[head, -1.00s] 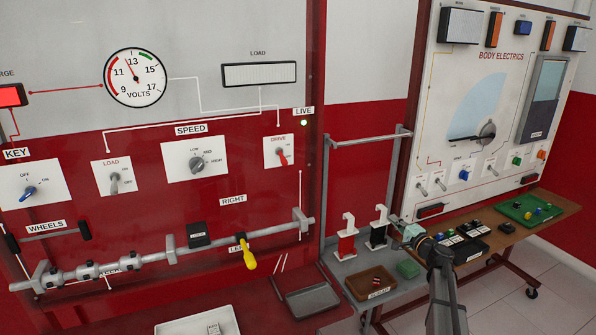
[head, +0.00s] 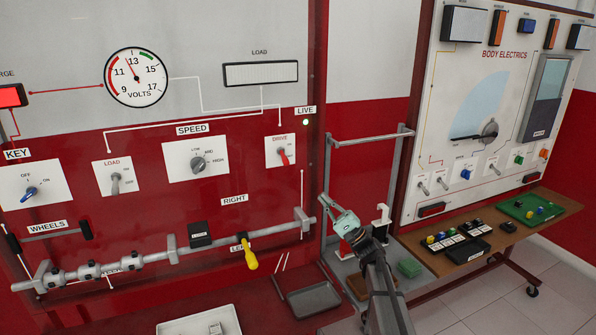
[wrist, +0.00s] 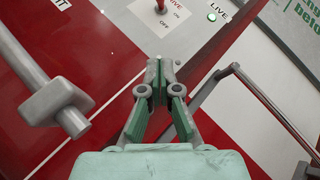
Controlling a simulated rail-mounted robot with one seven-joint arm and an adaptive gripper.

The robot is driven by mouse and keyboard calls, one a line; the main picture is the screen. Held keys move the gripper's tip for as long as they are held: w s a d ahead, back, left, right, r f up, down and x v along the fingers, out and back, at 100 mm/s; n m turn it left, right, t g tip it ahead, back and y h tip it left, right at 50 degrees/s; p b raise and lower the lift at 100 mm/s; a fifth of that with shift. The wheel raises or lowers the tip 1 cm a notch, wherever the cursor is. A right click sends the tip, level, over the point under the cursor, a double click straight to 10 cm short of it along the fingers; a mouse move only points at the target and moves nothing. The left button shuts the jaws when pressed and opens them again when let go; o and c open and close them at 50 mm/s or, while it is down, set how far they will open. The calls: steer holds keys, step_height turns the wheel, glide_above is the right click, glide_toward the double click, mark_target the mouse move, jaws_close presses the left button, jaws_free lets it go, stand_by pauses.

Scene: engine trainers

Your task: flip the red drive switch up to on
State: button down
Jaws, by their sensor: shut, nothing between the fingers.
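The red drive switch (head: 284,156) is on a small white plate on the red panel in the head view, under the DRIVE label. Its lever hangs downward. The wrist view shows the red lever (wrist: 161,6) at the top edge, partly cut off, with ON and OFF printed beside it. My gripper (head: 323,198) is shut and empty, below and to the right of the switch in the head view. In the wrist view its closed fingertips (wrist: 160,66) point up toward the plate, with a clear gap between them and the switch.
A grey horizontal bar (head: 140,257) with a yellow handle (head: 250,259) runs across the lower panel. A grey rail frame (head: 370,137) stands right of the panel, near my gripper. The LIVE lamp (head: 306,122) glows green. Other switches lie to the left.

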steer(key=shift+s+a+r+y, duration=0.15)
steer(key=shift+s+a+y, duration=0.05)
steer(key=shift+s+y, duration=0.1)
steer(key=shift+w, duration=0.1)
steer(key=p, duration=0.5)
glide_toward(284, 158)
steer(key=w+a+r, duration=0.2)
steer(key=w, duration=0.1)
steer(key=shift+s+a+r, duration=0.2)
steer(key=shift+a+r, duration=0.4)
steer(key=shift+a, duration=0.05)
steer(key=shift+d+r, duration=0.1)
steer(key=shift+d, duration=0.05)
